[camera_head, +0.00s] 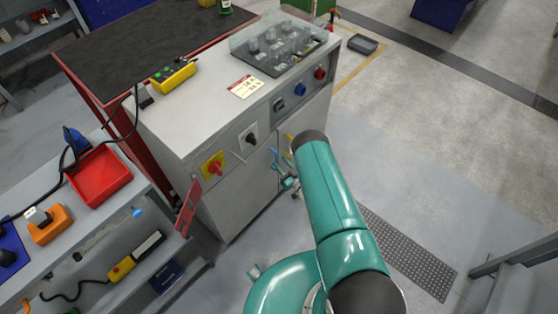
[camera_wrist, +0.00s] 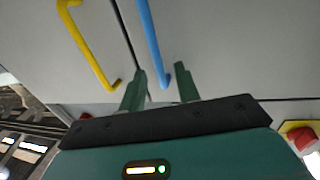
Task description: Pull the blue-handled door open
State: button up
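The blue handle (camera_wrist: 151,42) is a bar on a light grey cabinet door (camera_wrist: 230,45). In the wrist view its end lies between my gripper's two green fingers (camera_wrist: 162,84). The fingers stand apart, with a visible gap on the right; I cannot tell whether the left one touches the handle. In the head view the blue handle (camera_head: 274,157) shows small on the cabinet front, and my gripper (camera_head: 287,182) is close to it, partly hidden by my teal arm. The blue-handled door (camera_head: 235,198) looks closed, with a narrow dark seam beside it.
A yellow handle (camera_wrist: 88,45) sits across the seam on the neighbouring door. The cabinet top (camera_head: 215,95) carries switches on its sloped front. A workbench with a red tray (camera_head: 99,176) stands at the left. Open floor (camera_head: 440,160) lies to the right.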

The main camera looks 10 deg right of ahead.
jog(key=shift+x, duration=1.2)
jog(key=shift+c, duration=0.2)
grip_shut()
jog(key=shift+s+d, duration=0.1)
jog(key=shift+s, duration=0.1)
